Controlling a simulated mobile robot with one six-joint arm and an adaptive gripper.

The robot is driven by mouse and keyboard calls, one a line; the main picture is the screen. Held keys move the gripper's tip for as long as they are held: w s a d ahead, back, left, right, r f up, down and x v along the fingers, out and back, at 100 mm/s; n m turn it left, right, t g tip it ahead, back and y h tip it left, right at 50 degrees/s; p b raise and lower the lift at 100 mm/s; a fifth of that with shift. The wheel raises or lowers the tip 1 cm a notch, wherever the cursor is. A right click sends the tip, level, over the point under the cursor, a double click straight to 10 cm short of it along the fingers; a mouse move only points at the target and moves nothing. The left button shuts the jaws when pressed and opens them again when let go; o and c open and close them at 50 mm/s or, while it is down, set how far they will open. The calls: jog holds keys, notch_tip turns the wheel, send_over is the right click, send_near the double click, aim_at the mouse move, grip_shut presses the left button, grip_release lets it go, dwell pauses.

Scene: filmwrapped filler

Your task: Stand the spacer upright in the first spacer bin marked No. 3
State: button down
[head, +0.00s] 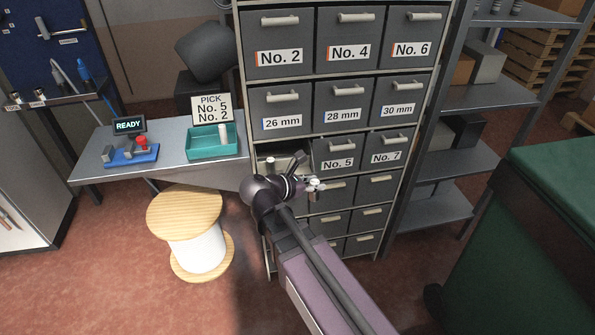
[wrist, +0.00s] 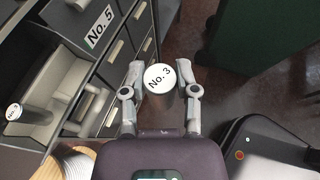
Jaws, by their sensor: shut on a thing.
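My gripper (wrist: 161,70) is shut on a dark cylindrical spacer (wrist: 159,79), whose round white end marked "No. 3" faces the wrist camera. In the head view my gripper (head: 314,186) is in front of the drawer cabinet, just right of the open bin in the left column. That open bin (head: 284,162) is partly hidden by my arm, and its label does not show. In the wrist view the open bin (wrist: 42,128) is at the left, apart from the held spacer. Another cylinder (wrist: 14,111) with a white marked end is in it; its mark is too small to read surely.
The grey cabinet has closed bins No. 5 (head: 338,162) and No. 7 (head: 386,156) right of the open one. A teal tray (head: 196,151) with a pale cylinder (head: 223,133) and a "PICK No. 5 No. 2" sign (head: 211,108) are on the bench. A cable spool (head: 186,212) stands below.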

jog(key=w+a+f+b, duration=0.1)
jog(key=w+a, duration=0.1)
jog(key=w, duration=0.7)
jog(key=w+a+f+b, duration=0.2)
jog(key=w+a, duration=0.1)
jog(key=w, duration=0.6)
jog(key=shift+w+a, duration=0.25)
jog(key=shift+w, duration=0.15)
jog(key=shift+f, duration=0.1)
notch_tip(320, 180, down, 3)
jog(key=b, duration=0.3)
jog(key=shift+w+f+b, duration=0.2)
jog(key=shift+f+b, duration=0.2)
jog(key=shift+b, duration=0.15)
jog(key=shift+f, duration=0.15)
jog(key=shift+c, duration=1.8)
grip_release()
